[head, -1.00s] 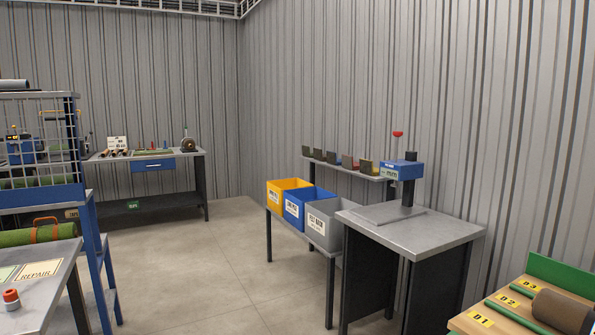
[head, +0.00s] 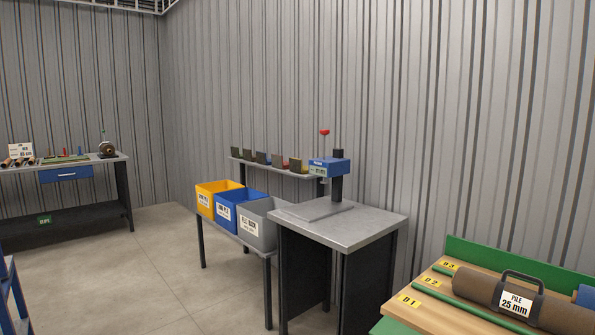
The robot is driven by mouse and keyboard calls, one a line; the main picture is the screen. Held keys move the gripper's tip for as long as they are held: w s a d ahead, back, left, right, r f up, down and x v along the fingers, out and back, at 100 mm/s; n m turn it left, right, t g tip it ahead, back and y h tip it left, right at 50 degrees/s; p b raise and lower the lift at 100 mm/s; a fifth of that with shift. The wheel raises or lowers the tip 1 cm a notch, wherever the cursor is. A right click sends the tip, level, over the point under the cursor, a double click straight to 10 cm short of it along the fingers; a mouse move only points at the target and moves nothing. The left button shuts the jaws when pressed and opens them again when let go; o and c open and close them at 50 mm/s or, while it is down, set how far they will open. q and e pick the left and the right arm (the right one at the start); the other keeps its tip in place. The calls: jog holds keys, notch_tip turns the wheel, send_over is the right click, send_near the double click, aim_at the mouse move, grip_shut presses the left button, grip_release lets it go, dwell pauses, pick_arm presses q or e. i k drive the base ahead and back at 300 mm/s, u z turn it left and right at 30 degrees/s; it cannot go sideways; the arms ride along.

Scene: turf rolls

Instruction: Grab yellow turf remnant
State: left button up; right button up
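I cannot make out a yellow turf remnant for certain. A narrow shelf (head: 262,167) by the back wall bears several small dark upright pieces, some with red, blue or yellowish parts beside them; they are too small to tell what they are. A yellow bin (head: 206,204) stands in front of the shelf, at the left end of a row of bins, and its contents are hidden. Neither of my grippers is in view.
A blue bin (head: 225,212) and a grey bin (head: 253,225) adjoin the yellow one. A metal table (head: 365,224) holds a blue-headed device (head: 328,166). A brown turf roll (head: 473,287) lies on a wooden rack (head: 422,317) at lower right. Open floor (head: 170,265) lies at left.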

aim_at(296, 165)
jog(key=u, duration=0.2)
jog(key=i, duration=0.55)
jog(key=u, duration=0.75)
jog(key=i, duration=2.6)
jog(key=z, duration=0.5)
jog(key=i, duration=1.8)
jog(key=z, duration=0.7)
